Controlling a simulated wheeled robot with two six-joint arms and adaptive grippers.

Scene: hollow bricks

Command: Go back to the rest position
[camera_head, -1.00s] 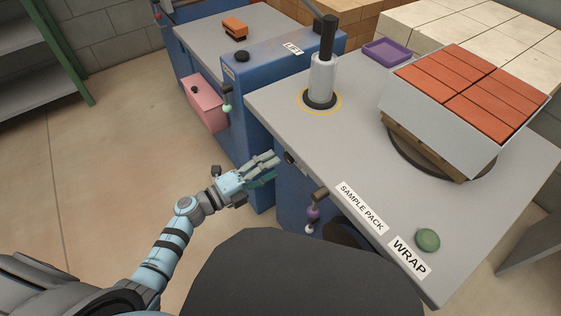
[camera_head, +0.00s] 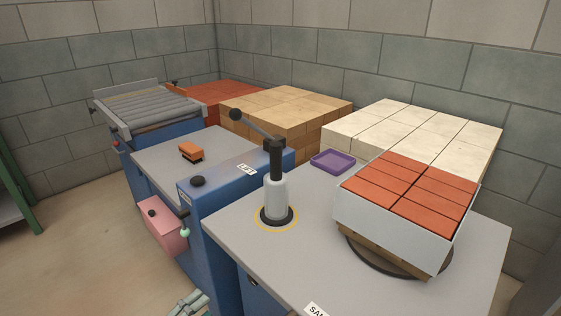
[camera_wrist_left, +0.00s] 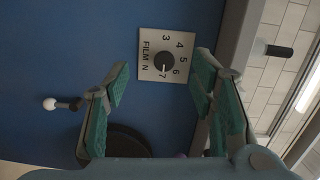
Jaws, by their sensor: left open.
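My left gripper (camera_head: 188,303) shows only in part at the bottom edge of the head view, beside the blue cabinet under the workbench. In the left wrist view, my left gripper (camera_wrist_left: 160,80) is open, with its green-padded fingers apart and nothing between them. Beyond the fingertips is a blue panel with a white plate (camera_wrist_left: 150,48) marked FILM N and a black knob (camera_wrist_left: 164,62). The knob appears between the fingers, and I see no contact. The rest of my left arm is out of the head view. My right gripper is in neither view.
The grey bench (camera_head: 300,270) carries a wrapped stack of red bricks (camera_head: 410,190), a lever post (camera_head: 275,195) and a purple tray (camera_head: 333,161). A pink box (camera_head: 163,226) hangs on the blue cabinet. Bare floor (camera_head: 85,250) lies to the left.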

